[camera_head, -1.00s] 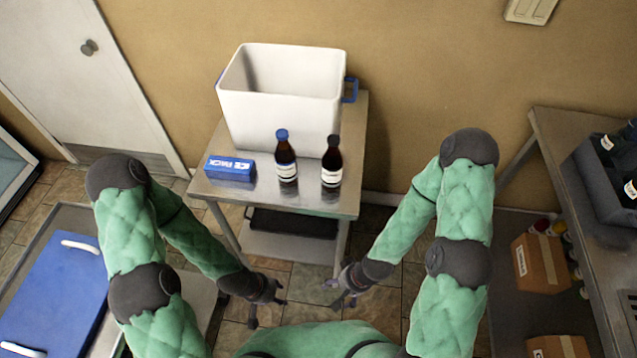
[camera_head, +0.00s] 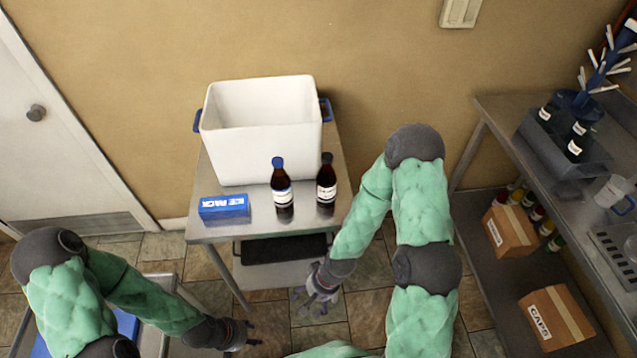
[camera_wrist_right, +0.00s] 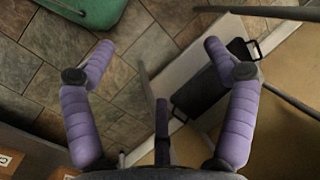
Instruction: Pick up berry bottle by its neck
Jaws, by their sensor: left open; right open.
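Two dark bottles stand upright on a small steel table (camera_head: 237,232), in front of a white tub. One bottle (camera_head: 282,188) has a blue cap and a white label; the other bottle (camera_head: 326,183) has a black cap and a white label. I cannot read which label says berry. My left gripper (camera_head: 250,337) is open and empty, low at the front left and apart from the table. My right gripper (camera_head: 318,300) is open and empty, below and in front of the table's right corner. In the right wrist view its fingers (camera_wrist_right: 158,75) are spread over floor and a lower shelf.
A white tub (camera_head: 262,140) with blue handles fills the back of the table. A blue ice pack box (camera_head: 224,207) lies at its front left. A steel bench (camera_head: 560,190) with a grey bin, bottles and cardboard boxes (camera_head: 555,318) stands at the right.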

